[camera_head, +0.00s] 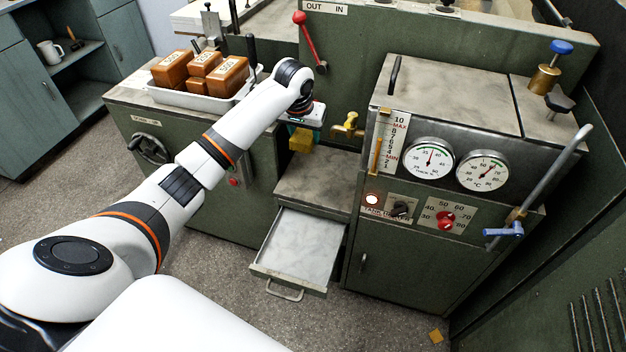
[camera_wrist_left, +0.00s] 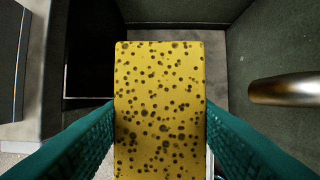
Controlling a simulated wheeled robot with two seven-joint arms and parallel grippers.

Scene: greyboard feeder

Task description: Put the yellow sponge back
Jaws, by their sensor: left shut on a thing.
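The yellow sponge (camera_wrist_left: 160,110) is a yellow block with dark pores. It fills the middle of the left wrist view, between the two green fingers of my left gripper (camera_wrist_left: 160,130). In the head view the sponge (camera_head: 301,140) hangs below my left gripper (camera_head: 300,130), in front of the green machine and above the grey ledge (camera_head: 315,185). My left gripper is shut on the sponge. My right gripper is not seen in either view.
An open drawer (camera_head: 300,250) juts out below the ledge. A brass tap (camera_head: 348,128) is right of the sponge. A white tray (camera_head: 180,98) with several brown blocks stands left. A gauge cabinet (camera_head: 440,130) stands right. A small yellowish piece (camera_head: 436,336) lies on the floor.

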